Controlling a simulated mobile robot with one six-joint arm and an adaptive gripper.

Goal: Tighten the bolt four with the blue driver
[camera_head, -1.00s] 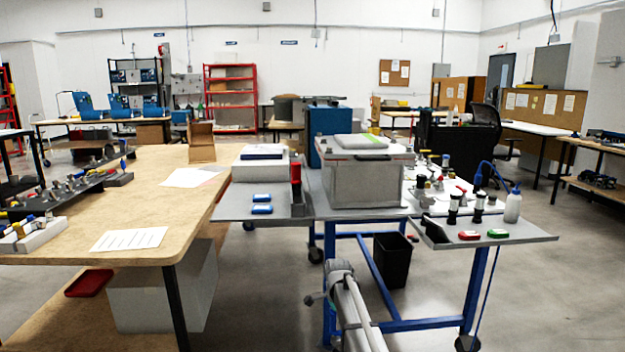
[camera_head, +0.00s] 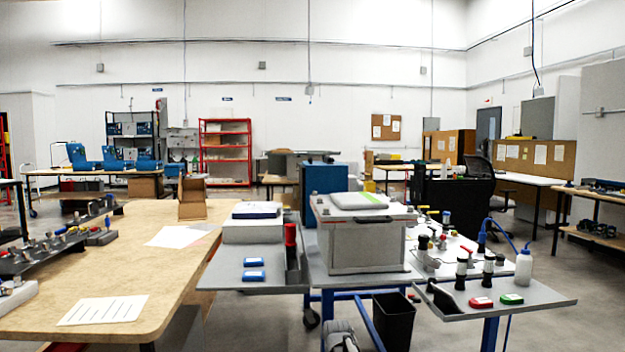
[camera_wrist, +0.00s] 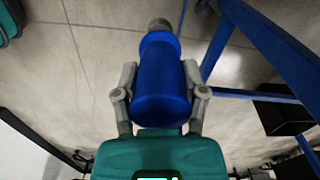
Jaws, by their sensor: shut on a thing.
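In the wrist view, my gripper (camera_wrist: 160,70) is shut on the blue driver (camera_wrist: 162,85), with one finger on each side of its body. The driver's grey end (camera_wrist: 160,25) points away from the gripper, over bare floor. The gripper and driver are not in the head view. A grey box with a lidded top (camera_head: 365,240) stands on a cart in the head view, with a white pad (camera_head: 358,201) on its lid. I cannot make out bolt four in either view.
The cart's blue frame (camera_wrist: 265,45) and a dark bin (camera_wrist: 280,112) are right of the driver. In the head view, a wooden table (camera_head: 170,270) is at left. Red and green items (camera_head: 482,302) lie on the right shelf, near a white bottle (camera_head: 523,267).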

